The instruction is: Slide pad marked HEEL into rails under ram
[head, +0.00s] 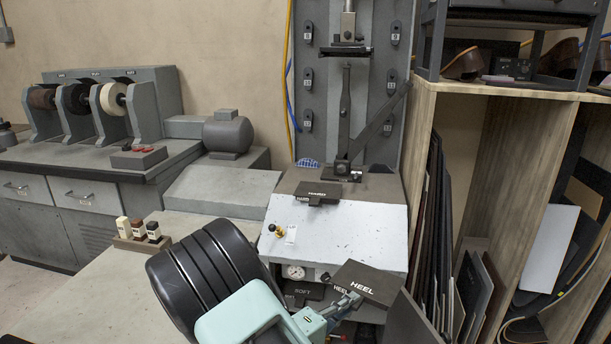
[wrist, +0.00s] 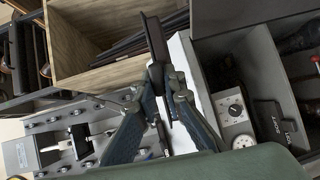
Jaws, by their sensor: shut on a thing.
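The dark flat pad marked HEEL (head: 370,283) is tilted in front of the machine's pale front panel, label facing up. My gripper (head: 350,302) is shut on its lower left edge. In the wrist view the pad (wrist: 156,55) shows nearly edge-on between the fingers of my gripper (wrist: 160,85). The ram (head: 347,25) hangs at the upper middle of the machine, with a dark flat plate (head: 345,49) at its lower end. Rails cannot be made out clearly there. The pad is well below and in front of the ram.
A pad marked HARD (head: 318,193) lies on the machine's top ledge. A dark pad marked SOFT (head: 303,291) sits in the opening below the gauge (head: 294,271). A slanted bar (head: 380,122) stands below the ram. A wooden rack (head: 423,110) of sheets stands close on the right.

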